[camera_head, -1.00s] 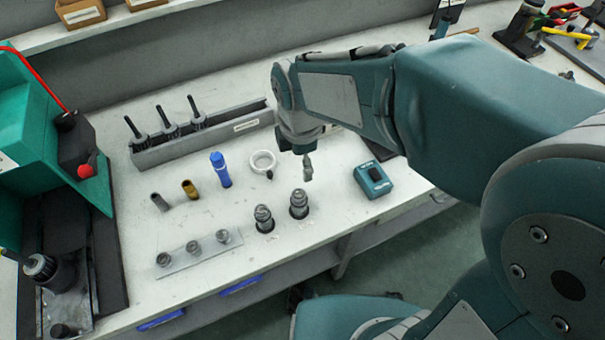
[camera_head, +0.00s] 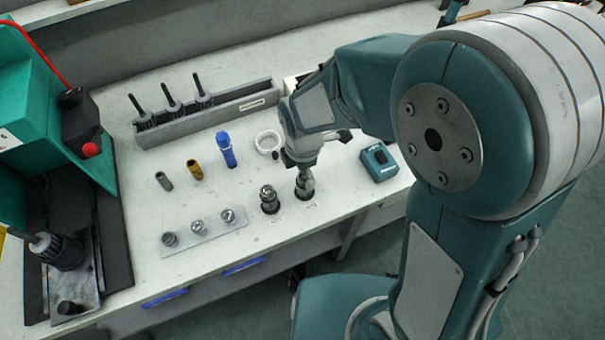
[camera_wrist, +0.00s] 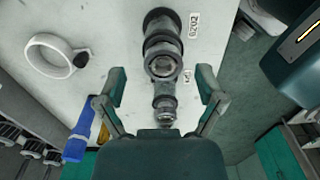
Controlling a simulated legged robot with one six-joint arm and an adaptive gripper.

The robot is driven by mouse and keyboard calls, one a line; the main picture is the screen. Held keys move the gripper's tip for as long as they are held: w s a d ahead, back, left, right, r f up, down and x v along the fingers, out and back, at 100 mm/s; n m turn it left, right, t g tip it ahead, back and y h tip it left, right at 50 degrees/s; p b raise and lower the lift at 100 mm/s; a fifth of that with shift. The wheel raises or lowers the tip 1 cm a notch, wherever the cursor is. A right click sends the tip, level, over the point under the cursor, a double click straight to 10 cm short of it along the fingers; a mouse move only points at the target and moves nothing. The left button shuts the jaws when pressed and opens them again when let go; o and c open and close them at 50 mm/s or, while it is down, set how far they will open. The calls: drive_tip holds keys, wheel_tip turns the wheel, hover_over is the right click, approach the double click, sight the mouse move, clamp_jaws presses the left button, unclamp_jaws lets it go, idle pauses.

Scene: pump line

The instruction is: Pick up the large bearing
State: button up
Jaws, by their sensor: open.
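A stepped, dark metallic part that looks like the large bearing (camera_wrist: 163,62) stands upright on the bench in the wrist view. It has a wide dark base and a narrower end towards me. In the head view it is the right-hand one of two similar parts (camera_head: 304,186), partly hidden by my wrist. The left-hand part (camera_head: 269,200) stands beside it. I cannot tell which of them is the large bearing by name. My gripper (camera_wrist: 161,97) is open, with one finger on each side of the narrow end, apparently not touching it.
A teal box (camera_head: 378,162) is to the right. A plate (camera_head: 203,238) with three small metal pieces lies at front left. A grey rack (camera_head: 207,122) stands behind.

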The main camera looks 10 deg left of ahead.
drive_tip(key=shift+d+f, duration=0.1)
drive_tip(key=shift+d, duration=0.2)
drive_tip(key=shift+a, duration=0.1)
drive_tip(key=c, duration=0.9)
drive_tip(key=shift+c, duration=0.2)
wheel_tip(320, 180, up, 4)
drive_tip(key=shift+s+a+f, duration=0.1)
drive_tip(key=shift+s+f, duration=0.05)
drive_tip(key=shift+f, duration=0.05)
drive_tip(key=s+a+r, duration=0.5)
drive_tip(key=s+r, duration=0.4)
drive_tip(key=s, duration=0.3)
drive_tip(key=shift+s+a+r, duration=0.15)
drive_tip(key=shift+s+r, duration=0.05)
drive_tip(key=shift+s, duration=0.15)
